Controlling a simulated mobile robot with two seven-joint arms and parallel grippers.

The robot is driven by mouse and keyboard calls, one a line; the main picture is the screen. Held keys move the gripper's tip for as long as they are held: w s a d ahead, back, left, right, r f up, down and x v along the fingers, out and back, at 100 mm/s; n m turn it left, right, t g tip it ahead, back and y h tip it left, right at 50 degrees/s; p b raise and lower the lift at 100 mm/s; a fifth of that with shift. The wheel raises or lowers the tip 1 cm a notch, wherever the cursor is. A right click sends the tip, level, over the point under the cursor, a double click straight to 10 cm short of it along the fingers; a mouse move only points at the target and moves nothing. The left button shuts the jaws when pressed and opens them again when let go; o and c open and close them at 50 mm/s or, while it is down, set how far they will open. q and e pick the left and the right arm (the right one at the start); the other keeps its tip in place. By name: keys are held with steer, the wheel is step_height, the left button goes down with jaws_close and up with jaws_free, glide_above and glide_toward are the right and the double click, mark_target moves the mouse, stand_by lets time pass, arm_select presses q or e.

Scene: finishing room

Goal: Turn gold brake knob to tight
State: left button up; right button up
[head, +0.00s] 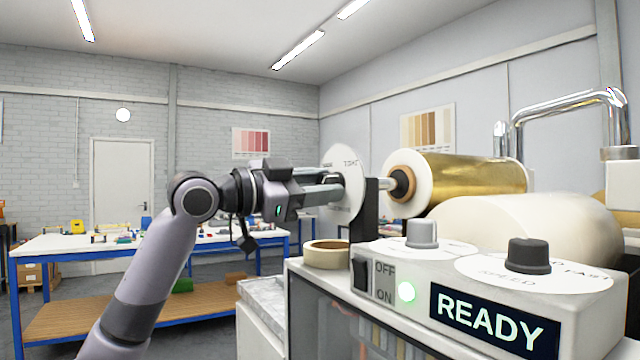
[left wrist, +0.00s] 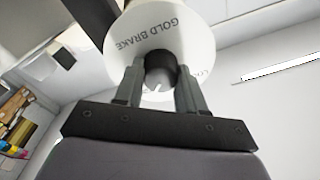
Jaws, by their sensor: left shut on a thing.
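The gold brake dial (head: 344,184) is a white disc on the left end of the gold roll's shaft. In the left wrist view the dial (left wrist: 118,55) reads "GOLD BRAKE", with another word partly hidden at its right. The dark knob (left wrist: 160,70) sits at the dial's centre, between the two fingers. My left gripper (head: 325,187) reaches in from the left and is shut on the knob; it also shows in the left wrist view (left wrist: 158,88). The knob's pointer setting is hard to read. My right gripper is not in view.
The gold foil roll (head: 470,180) lies right of the dial, above a cream roller (head: 520,225). The control box has a grey knob (head: 421,233), a black speed knob (head: 528,255), an OFF/ON switch (head: 361,275) and a READY display (head: 487,318). A tape ring (head: 326,254) lies below the gripper.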

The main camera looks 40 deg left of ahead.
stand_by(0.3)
arm_select(q)
steer(key=o, duration=1.1)
steer(key=shift+c, duration=0.2)
steer(key=b+v, duration=0.3)
steer(key=v, duration=0.4)
steer(key=shift+b, duration=0.3)
steer(key=shift+s, duration=0.15)
